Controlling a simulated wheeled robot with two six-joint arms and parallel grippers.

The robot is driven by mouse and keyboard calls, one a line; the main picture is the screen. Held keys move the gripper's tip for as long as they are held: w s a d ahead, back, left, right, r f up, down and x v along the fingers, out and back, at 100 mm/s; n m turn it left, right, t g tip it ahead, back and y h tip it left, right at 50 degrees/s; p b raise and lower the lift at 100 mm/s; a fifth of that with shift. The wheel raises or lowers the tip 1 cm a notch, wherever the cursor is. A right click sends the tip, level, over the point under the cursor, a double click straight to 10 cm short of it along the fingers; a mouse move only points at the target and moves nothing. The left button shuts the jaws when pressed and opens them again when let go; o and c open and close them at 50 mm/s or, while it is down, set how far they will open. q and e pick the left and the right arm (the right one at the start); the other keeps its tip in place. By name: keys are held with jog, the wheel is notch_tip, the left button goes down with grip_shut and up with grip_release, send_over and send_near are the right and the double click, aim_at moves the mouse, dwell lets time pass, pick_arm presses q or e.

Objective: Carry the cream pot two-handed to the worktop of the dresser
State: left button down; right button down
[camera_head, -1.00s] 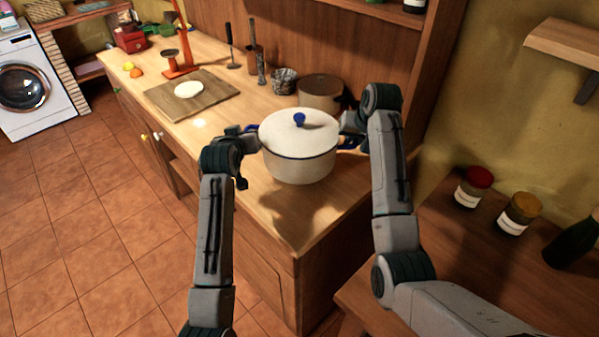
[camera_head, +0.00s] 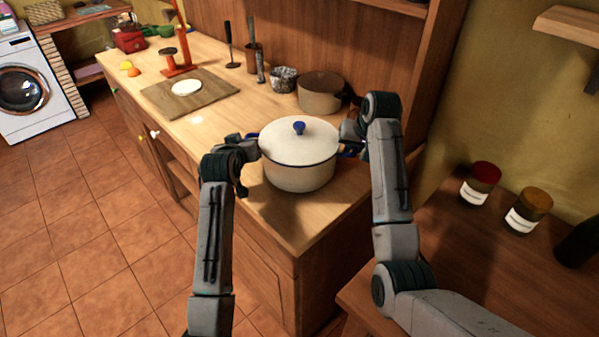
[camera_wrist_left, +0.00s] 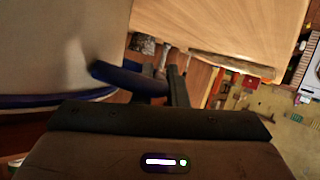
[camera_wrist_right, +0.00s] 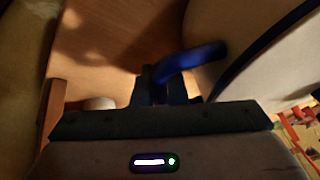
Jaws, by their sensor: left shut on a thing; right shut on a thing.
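The cream pot (camera_head: 298,172), with a blue-knobbed lid (camera_head: 299,128) on it, is upright over the near end of the dresser's wooden worktop (camera_head: 213,132). I cannot tell whether its base touches the wood. My left gripper (camera_head: 250,147) is shut on the pot's left blue handle, which shows in the left wrist view (camera_wrist_left: 130,78). My right gripper (camera_head: 352,145) is shut on the right blue handle, seen in the right wrist view (camera_wrist_right: 190,63). The fingertips are partly hidden in the head view.
A brown pan (camera_head: 321,95) stands close behind the pot. A cutting board (camera_head: 215,93) with a white round lies farther left. A lower dark table (camera_head: 470,265) with jars is at right. Bare worktop lies left of the pot and in front of it.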

pick_arm(q)
jog(key=c, duration=1.5)
grip_release()
jog(key=shift+s, duration=0.1)
pick_arm(e)
jog(key=c, duration=1.5)
grip_release()
pick_arm(q)
jog(key=shift+o, duration=0.2)
jog(key=shift+r, duration=0.1)
pick_arm(e)
jog(key=shift+o, duration=0.2)
jog(key=shift+s+r, duration=0.1)
jog(key=shift+s, duration=0.05)
jog(key=shift+r, duration=0.2)
pick_arm(q)
jog(key=v, duration=0.7)
jog(key=shift+s, duration=0.25)
pick_arm(e)
jog(key=v, duration=0.7)
jog(key=shift+s, duration=0.1)
